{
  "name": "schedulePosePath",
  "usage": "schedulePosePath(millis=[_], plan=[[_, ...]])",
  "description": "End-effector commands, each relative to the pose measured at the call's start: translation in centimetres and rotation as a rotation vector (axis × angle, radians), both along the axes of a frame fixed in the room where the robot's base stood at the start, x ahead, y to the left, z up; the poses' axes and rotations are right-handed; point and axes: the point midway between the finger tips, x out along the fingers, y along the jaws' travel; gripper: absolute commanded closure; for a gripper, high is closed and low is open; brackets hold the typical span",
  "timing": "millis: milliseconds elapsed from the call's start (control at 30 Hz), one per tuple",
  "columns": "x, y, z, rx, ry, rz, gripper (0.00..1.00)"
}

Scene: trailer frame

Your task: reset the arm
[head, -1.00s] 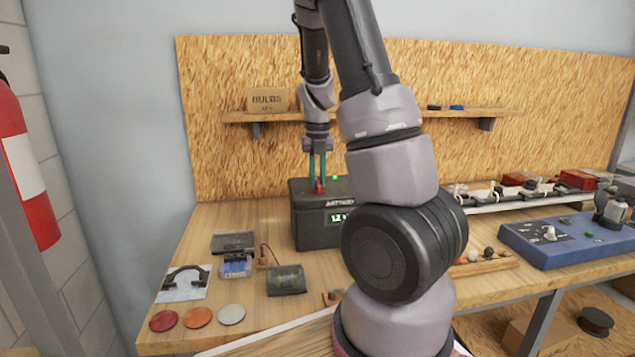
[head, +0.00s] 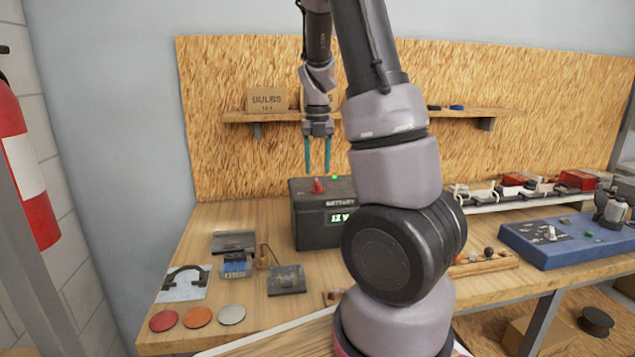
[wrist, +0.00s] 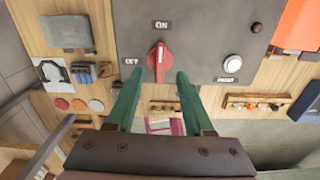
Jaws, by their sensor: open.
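My gripper (head: 318,156) is open and empty, with its two green fingers pointing down above the dark battery box (head: 312,232). The box has a lit display and a red knob (head: 318,186) on top, which sits below the fingertips and apart from them. My arm hides part of the box's right side in the head view.
A shelf (head: 375,115) with a bulbs box (head: 267,100) runs behind my gripper. Coloured discs (head: 198,317), a switch part (head: 235,262) and a dark plate (head: 286,280) lie at the bench's left. A blue board (head: 565,240) is at right.

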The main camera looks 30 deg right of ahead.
Motion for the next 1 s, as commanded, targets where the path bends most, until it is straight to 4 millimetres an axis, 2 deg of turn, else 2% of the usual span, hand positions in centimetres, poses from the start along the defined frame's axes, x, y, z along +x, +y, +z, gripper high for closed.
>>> schedulePosePath(millis=[200, 767, 867, 1000], plan=[[0.0, 0.0, 1.4, 0.0, -0.002, 0.001, 0.48], [0.0, 0.1, 1.7, 0.003, -0.003, 0.013, 0.48], [-0.5, 0.6, 2.4, 0.022, -0.025, 0.103, 0.48], [-2.0, 2.2, 4.8, 0.064, -0.106, 0.418, 0.48]])
